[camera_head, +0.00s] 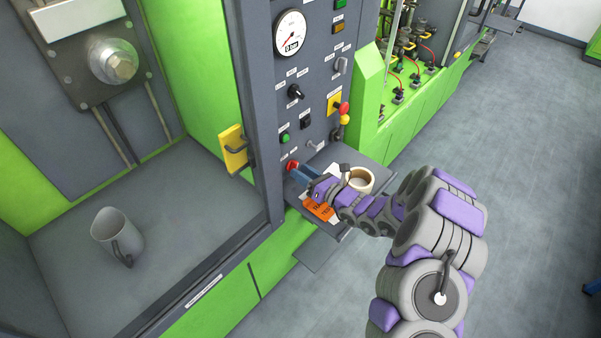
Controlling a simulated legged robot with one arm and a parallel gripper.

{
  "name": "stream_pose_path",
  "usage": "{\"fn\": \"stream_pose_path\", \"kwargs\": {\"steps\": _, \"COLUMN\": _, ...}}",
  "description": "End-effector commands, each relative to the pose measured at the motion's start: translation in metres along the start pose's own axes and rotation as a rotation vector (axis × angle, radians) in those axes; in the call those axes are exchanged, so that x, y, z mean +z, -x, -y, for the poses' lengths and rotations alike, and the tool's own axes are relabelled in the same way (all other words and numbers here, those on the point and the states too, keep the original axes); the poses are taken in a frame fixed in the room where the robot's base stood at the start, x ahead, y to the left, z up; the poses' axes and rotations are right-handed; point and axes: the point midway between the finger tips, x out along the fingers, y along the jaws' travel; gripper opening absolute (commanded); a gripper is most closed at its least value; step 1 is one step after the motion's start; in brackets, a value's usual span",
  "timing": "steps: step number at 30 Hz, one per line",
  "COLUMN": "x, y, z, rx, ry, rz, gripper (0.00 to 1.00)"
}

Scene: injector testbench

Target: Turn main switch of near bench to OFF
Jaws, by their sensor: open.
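The near bench has a grey control panel (267,60). A yellow plate (334,100) with a red knob (343,109) is on the panel's right part and looks like the main switch; its exact position is too small to read. A black rotary knob (296,91) is to its left. My gripper (299,174) is open, below these controls at the panel's lower edge, close to a red button (291,165). I cannot tell whether it touches the button. The gripper is apart from the yellow-plated switch.
A small shelf (372,166) under the panel holds a tape roll (359,179) and orange tags (318,209), close below my arm. A green button (285,137) and pressure gauge (290,33) are on the panel. A grey mug (117,237) stands in the left bay. Floor at right is clear.

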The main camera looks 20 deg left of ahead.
Motion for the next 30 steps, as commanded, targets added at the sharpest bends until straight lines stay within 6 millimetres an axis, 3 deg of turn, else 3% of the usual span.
{"fn": "stream_pose_path", "kwargs": {"steps": 5, "x": 0.0006, "y": -0.0108, "z": -0.0003, "rx": 0.002, "ry": 0.001, "rz": 0.001, "gripper": 0.41}}
{"fn": "stream_pose_path", "kwargs": {"steps": 14, "x": 0.0009, "y": -0.0119, "z": -0.0005, "rx": 0.001, "ry": 0.000, "rz": 0.002, "gripper": 0.41}}
{"fn": "stream_pose_path", "kwargs": {"steps": 26, "x": 0.0008, "y": -0.0119, "z": -0.0003, "rx": 0.001, "ry": 0.000, "rz": 0.002, "gripper": 0.02}}
{"fn": "stream_pose_path", "kwargs": {"steps": 30, "x": 0.0008, "y": -0.0120, "z": 0.0001, "rx": 0.001, "ry": 0.000, "rz": 0.002, "gripper": 0.00}}
